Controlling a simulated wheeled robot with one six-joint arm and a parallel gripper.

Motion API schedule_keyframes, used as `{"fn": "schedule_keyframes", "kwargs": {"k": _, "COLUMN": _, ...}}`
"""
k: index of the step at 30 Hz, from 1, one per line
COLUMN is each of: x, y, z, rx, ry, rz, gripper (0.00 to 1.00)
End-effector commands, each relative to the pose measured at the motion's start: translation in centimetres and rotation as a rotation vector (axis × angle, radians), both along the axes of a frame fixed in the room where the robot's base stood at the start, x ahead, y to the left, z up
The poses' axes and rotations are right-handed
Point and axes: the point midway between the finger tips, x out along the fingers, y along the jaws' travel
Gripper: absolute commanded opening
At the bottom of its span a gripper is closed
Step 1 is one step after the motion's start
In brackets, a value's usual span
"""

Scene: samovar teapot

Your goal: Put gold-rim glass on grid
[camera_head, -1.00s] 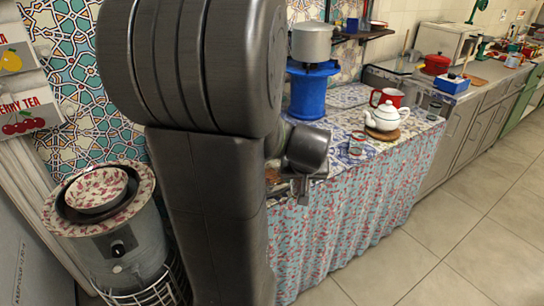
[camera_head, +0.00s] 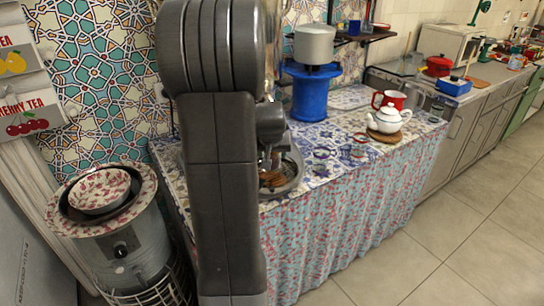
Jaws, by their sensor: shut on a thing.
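My gripper (camera_head: 268,158) is over the left part of the patterned counter, mostly hidden behind my own arm. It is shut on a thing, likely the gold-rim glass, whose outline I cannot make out. Below it is a round dark metal tray (camera_head: 292,184) with brownish items on it; its left part is hidden by my arm. I cannot tell whether this tray is the grid. A small glass (camera_head: 322,154) and another (camera_head: 360,140) stand on the cloth to the right. I cannot make out a gold rim on either.
A white teapot (camera_head: 388,121) stands on a wooden coaster, with a red mug (camera_head: 390,99) behind it. A blue stove (camera_head: 311,92) bears a grey pot (camera_head: 314,44). A patterned bowl (camera_head: 99,190) sits on a grey metal drum at the left. Floor at the right is clear.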

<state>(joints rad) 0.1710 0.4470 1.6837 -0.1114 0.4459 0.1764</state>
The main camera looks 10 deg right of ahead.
Motion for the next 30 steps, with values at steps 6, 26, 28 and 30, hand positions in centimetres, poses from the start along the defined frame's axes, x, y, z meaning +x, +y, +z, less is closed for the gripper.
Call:
{"fn": "schedule_keyframes", "kwargs": {"k": 6, "x": 0.0, "y": 0.0, "z": -1.4, "rx": -0.001, "ry": -0.001, "rz": -0.001, "gripper": 0.26}}
{"fn": "schedule_keyframes", "kwargs": {"k": 26, "x": 0.0, "y": 0.0, "z": -1.8, "rx": 0.000, "ry": -0.001, "rz": 0.000, "gripper": 0.75}}
{"fn": "schedule_keyframes", "kwargs": {"k": 28, "x": 0.0, "y": 0.0, "z": -1.8, "rx": 0.000, "ry": -0.001, "rz": 0.000, "gripper": 0.75}}
{"fn": "schedule_keyframes", "kwargs": {"k": 30, "x": 0.0, "y": 0.0, "z": -1.8, "rx": 0.000, "ry": -0.001, "rz": 0.000, "gripper": 0.75}}
